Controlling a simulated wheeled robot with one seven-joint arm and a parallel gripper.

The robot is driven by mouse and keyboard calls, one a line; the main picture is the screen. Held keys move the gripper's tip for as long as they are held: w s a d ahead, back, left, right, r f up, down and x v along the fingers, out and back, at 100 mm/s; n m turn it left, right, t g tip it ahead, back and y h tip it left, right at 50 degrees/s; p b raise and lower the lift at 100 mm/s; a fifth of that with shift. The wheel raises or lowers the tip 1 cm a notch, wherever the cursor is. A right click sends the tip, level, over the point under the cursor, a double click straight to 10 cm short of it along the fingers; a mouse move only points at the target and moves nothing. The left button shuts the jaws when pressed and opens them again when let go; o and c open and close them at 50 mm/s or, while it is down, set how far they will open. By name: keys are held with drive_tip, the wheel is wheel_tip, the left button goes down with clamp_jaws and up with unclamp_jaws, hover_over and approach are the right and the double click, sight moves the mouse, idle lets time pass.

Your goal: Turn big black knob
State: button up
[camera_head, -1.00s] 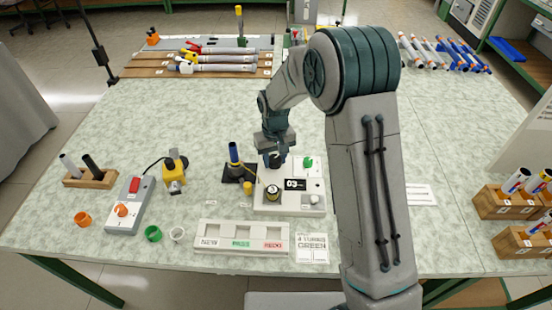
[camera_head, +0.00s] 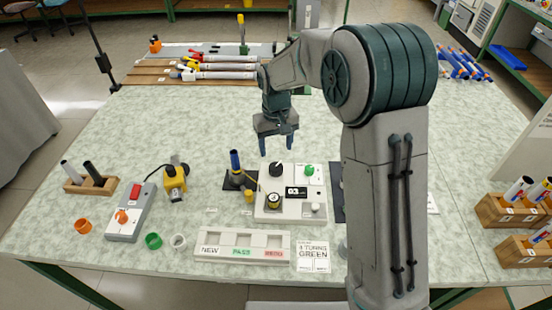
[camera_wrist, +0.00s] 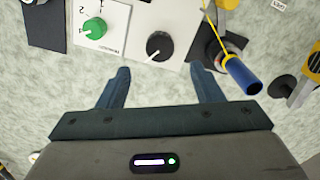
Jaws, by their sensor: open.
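The big black knob (camera_head: 276,170) stands at the upper left of a white control box (camera_head: 290,208). In the wrist view the black knob (camera_wrist: 159,46) shows with a pale pointer mark, beyond the fingertips. A smaller green knob (camera_head: 309,170) is to its right on the box. It shows in the wrist view at the left (camera_wrist: 94,28). My gripper (camera_head: 277,150) is open and empty, above and behind the black knob. Its two blue fingers (camera_wrist: 164,80) point toward the box, apart from the knob.
A dial gauge (camera_head: 273,201) and a "03" display (camera_head: 296,193) are on the box. A blue-handled tool (camera_head: 235,162) stands in a black holder close on the left. A labelled tray (camera_head: 242,259) and a "4 turns green" card (camera_head: 313,264) lie in front.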

wheel_tip(320, 180, up, 5)
drive_tip(key=shift+r, duration=0.1)
idle(0.5)
drive_tip(key=s+d+r+m+t, duration=0.1)
drive_tip(key=s+d+r, duration=0.2)
drive_tip(key=s+d, duration=0.25)
drive_tip(key=s+d+r+m, duration=0.1)
drive_tip(key=s+d+r, duration=0.25)
drive_tip(key=s, duration=0.25)
drive_tip(key=s+d+m+t, duration=0.1)
drive_tip(key=s+d, duration=0.2)
drive_tip(key=s, duration=0.3)
drive_tip(key=s+d+f+m, duration=0.1)
drive_tip(key=s+d, duration=0.3)
drive_tip(key=s, duration=0.3)
drive_tip(key=shift+s+f+t+p, duration=0.15)
drive_tip(key=shift+s+t+p, duration=0.05)
drive_tip(key=shift+t+p, duration=0.25)
